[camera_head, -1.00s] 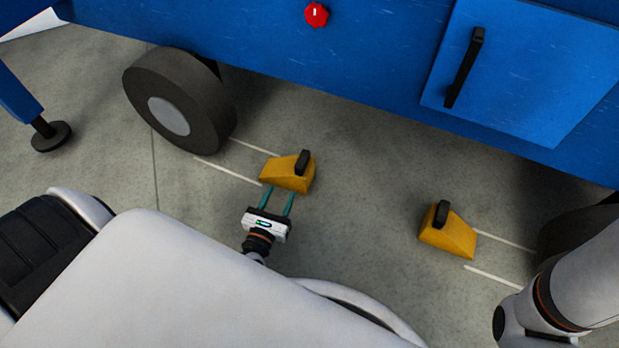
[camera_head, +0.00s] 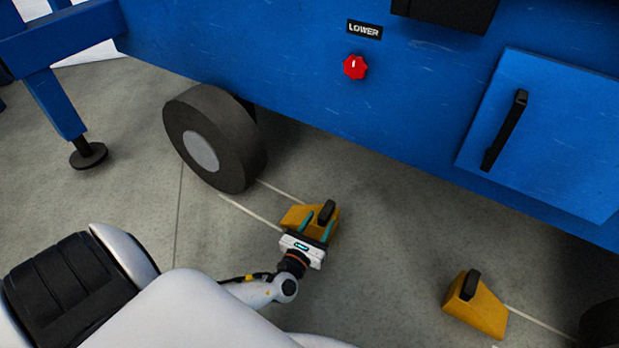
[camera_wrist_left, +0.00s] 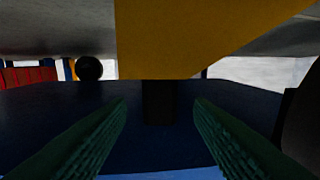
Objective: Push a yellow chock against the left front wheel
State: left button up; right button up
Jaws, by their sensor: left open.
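The left front wheel (camera_head: 225,132) is a dark tyre with a grey hub under the blue panel. A yellow chock (camera_head: 295,214) with a black handle (camera_head: 327,211) lies on the floor to the right of it, with a small gap between them. My left gripper (camera_head: 317,224) is open at the chock's near side, its teal fingers partly over the chock. In the left wrist view the yellow chock (camera_wrist_left: 200,40) fills the top, and its dark handle (camera_wrist_left: 160,100) shows between the spread fingers, apart from both. My right gripper is out of view.
A second yellow chock (camera_head: 482,310) lies at the lower right, near another dark wheel (camera_head: 602,325). White floor lines run beside the chocks. The blue body with a red knob (camera_head: 355,67) overhangs the wheels. A blue support leg (camera_head: 62,110) stands at the left.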

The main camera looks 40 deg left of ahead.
aim_at(332, 202)
pick_arm(q)
jog(key=shift+w+a+b, duration=0.2)
jog(key=shift+w+b, duration=0.15)
jog(key=shift+w, duration=0.9)
jog(key=shift+w+a+b, duration=0.2)
jog(key=shift+w+b, duration=0.15)
jog(key=shift+w, duration=0.9)
jog(key=shift+c, duration=0.6)
grip_shut()
